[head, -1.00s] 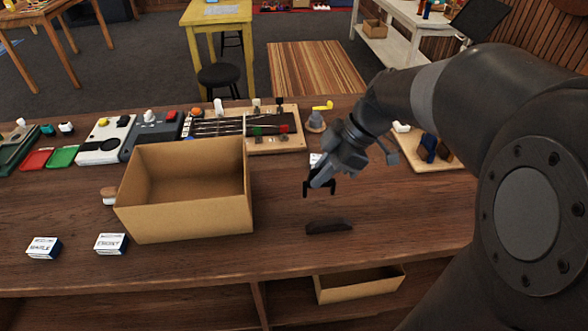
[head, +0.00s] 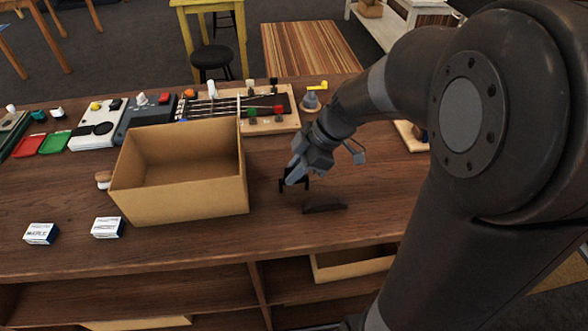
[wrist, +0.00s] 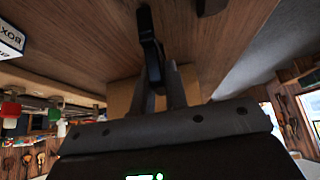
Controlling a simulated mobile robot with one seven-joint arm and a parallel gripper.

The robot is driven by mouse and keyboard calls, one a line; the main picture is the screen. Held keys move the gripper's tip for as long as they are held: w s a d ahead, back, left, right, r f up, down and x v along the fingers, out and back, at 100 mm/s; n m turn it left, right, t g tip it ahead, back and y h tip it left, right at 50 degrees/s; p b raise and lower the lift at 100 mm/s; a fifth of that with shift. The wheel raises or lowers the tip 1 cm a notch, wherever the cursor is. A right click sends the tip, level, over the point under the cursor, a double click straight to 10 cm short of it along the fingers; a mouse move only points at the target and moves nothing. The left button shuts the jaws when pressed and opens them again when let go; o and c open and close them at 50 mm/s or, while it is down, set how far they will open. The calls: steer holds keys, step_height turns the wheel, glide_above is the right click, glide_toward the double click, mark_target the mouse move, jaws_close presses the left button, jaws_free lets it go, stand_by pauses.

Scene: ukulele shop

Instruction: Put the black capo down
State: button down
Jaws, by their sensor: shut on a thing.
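The black capo (wrist: 151,45) is held between the fingers of my gripper (wrist: 158,82), seen close up in the wrist view. In the head view my gripper (head: 297,180) is shut on the capo (head: 283,187), whose thin dark parts hang below the fingers. It is over the wooden counter (head: 280,235), right of the open cardboard box (head: 185,205). Whether the capo touches the counter cannot be told.
A long dark piece (head: 325,205) lies on the counter just in front of my gripper. Two small white boxes (head: 41,233) (head: 108,227) lie at the left. A board with strings and knobs (head: 268,112) stands behind. Counter to the right of the dark piece is clear.

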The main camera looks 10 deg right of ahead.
steer(key=c, duration=1.5)
jaws_free()
steer(key=shift+o, duration=0.2)
steer(key=v, duration=1.2)
steer(key=s+d+m+t+h, duration=0.1)
steer(key=s+m+t+h, duration=0.4)
steer(key=s+m, duration=0.8)
steer(key=shift+d+m+t+h, duration=0.3)
steer(key=shift+m+h, duration=0.5)
steer(key=shift+m, duration=1.7)
steer(key=shift+r, duration=0.1)
